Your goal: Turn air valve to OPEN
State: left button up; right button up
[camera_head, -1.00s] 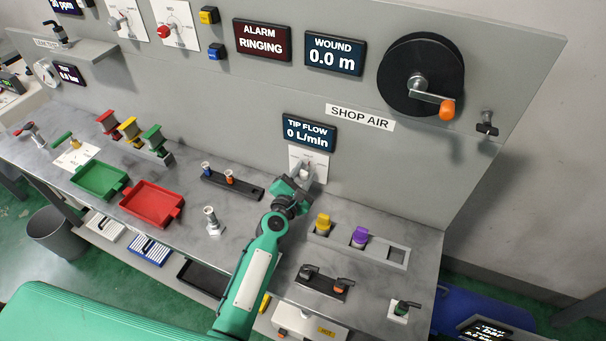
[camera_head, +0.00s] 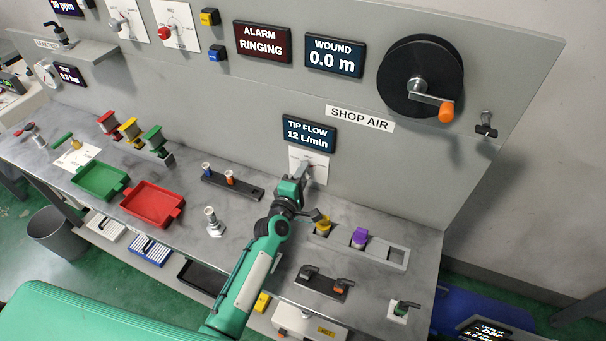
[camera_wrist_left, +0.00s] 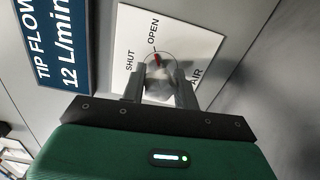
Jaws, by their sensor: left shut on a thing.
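The air valve (camera_wrist_left: 158,74) is a light knob with a red pointer on a white plate (camera_wrist_left: 205,45) marked SHUT, OPEN and AIR. In the left wrist view the red pointer lies close to the OPEN mark. My left gripper (camera_wrist_left: 160,88) is shut on the valve knob, a finger on each side. In the head view the gripper (camera_head: 303,178) reaches the plate (camera_head: 318,158) below the tip flow display (camera_head: 309,133), which reads 12 L/min. The gripper partly hides the knob there. My right gripper is not in view.
A black rack with small nozzles (camera_head: 245,188) stands left of my gripper. A grey holder with yellow and purple pieces (camera_head: 397,256) is to the right. A hose reel (camera_head: 400,80) is on the panel above. Red and green trays lie farther left.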

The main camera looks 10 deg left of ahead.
pick_arm(q)
jog(key=shift+m, duration=0.3)
dwell(0.4)
jog(key=o, duration=1)
jog(key=shift+c, duration=0.2)
jog(key=shift+s+f, duration=0.1)
jog(key=shift+s, duration=0.15)
jog(key=s+b, duration=0.1)
jog(key=s, duration=0.3)
jog(key=s+a+b, duration=0.1)
jog(key=s, duration=0.3)
jog(key=s+a+b, duration=0.1)
jog(key=s, duration=0.3)
jog(key=shift+a, duration=0.2)
jog(key=shift+s+a+b, duration=0.1)
jog(key=shift+s+b, duration=0.2)
jog(key=shift+s, duration=0.25)
